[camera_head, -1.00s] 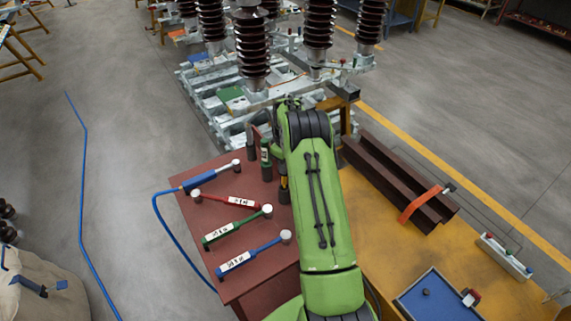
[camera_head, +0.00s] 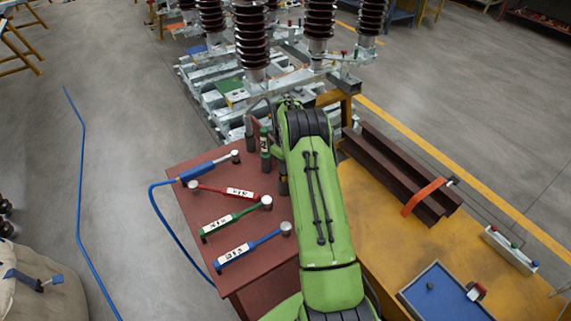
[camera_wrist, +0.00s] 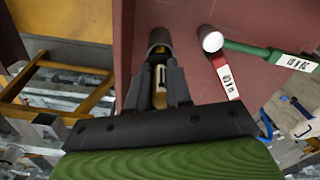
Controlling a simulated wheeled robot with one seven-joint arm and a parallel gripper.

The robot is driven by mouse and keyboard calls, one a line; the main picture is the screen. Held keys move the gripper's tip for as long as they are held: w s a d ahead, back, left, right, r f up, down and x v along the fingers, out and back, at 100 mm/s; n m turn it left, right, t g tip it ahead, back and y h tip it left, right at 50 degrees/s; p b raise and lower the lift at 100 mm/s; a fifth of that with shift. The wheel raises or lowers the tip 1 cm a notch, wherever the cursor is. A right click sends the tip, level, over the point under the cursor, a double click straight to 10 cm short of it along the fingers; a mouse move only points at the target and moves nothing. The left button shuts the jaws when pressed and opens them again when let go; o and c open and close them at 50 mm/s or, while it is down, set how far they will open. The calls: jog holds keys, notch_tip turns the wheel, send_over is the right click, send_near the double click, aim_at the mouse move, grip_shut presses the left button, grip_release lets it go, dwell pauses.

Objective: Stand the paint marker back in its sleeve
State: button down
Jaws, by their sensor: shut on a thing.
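My gripper (camera_wrist: 160,88) is shut on the paint marker (camera_wrist: 160,98), a slim yellowish body with dark parts, between the two black fingers in the wrist view. Beyond the fingertips, a grey-black sleeve (camera_wrist: 159,38) is in line with the marker. I cannot tell how far the marker's end is inside it. In the head view, my green arm hides most of the gripper and marker. A dark sleeve (camera_head: 283,186) shows at the arm's left edge, on the red-brown table.
Several torque wrenches, such as the red one (camera_head: 225,190) and the green one (camera_head: 236,215), lie left on the red-brown table (camera_head: 190,160). A green marker (camera_head: 264,142) and a grey sleeve (camera_head: 249,132) stand behind. Dark beams (camera_head: 400,175) lie on the yellow table (camera_head: 400,235) at right.

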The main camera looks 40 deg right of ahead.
jog(key=shift+f+b, duration=1.2)
jog(key=shift+f, duration=0.5)
jog(key=c, duration=1)
grip_release()
jog(key=shift+o, duration=0.2)
notch_tip(320, 180, up, 16)
jog(key=p, duration=0.1)
jog(key=shift+f, duration=0.1)
